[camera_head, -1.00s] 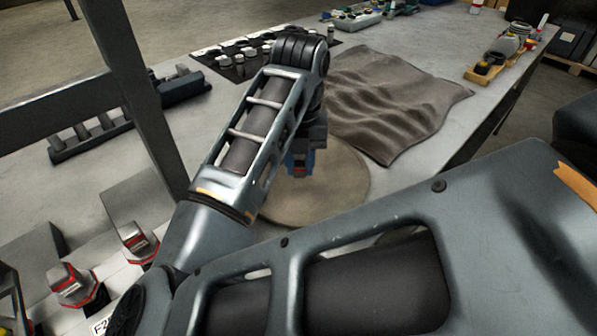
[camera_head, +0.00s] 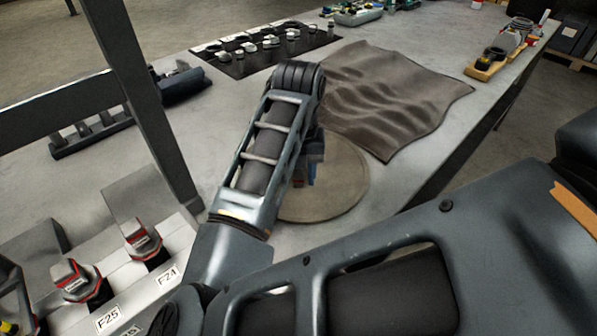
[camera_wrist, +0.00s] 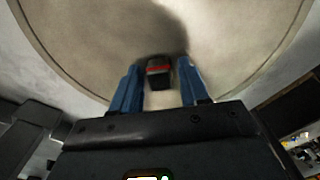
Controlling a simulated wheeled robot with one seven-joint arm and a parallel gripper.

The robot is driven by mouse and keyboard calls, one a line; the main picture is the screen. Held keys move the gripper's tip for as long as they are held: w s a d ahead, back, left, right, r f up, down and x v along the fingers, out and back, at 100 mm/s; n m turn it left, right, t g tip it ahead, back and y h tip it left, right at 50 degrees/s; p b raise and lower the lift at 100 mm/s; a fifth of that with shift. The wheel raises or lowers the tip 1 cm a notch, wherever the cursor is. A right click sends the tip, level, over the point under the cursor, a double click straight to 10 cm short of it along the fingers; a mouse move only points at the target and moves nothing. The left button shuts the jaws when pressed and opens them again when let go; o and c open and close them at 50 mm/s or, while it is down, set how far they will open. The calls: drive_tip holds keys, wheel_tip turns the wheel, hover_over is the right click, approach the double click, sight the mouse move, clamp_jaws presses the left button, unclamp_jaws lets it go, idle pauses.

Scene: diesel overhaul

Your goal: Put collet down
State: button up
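The collet (camera_wrist: 159,73), a small dark piece with a red band, is over the round beige mat (camera_wrist: 75,45). In the wrist view it lies between and slightly beyond my gripper's (camera_wrist: 159,78) two blue fingers, with a gap on each side. The gripper is open. In the head view the collet (camera_head: 298,182) is a small dark and red spot beside a blue finger, partly hidden by my arm. It appears to rest on the mat (camera_head: 345,190), though its contact with the surface is hard to see.
A crumpled grey cloth (camera_head: 395,100) lies behind the mat. A dark tray of small parts (camera_head: 262,50) is at the back, a dark rack (camera_head: 95,135) at left. Red-banded pieces (camera_head: 140,238) stand in the labelled holder at front left. Bare bench lies left of the mat.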

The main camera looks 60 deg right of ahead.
drive_tip(key=shift+o, duration=0.8)
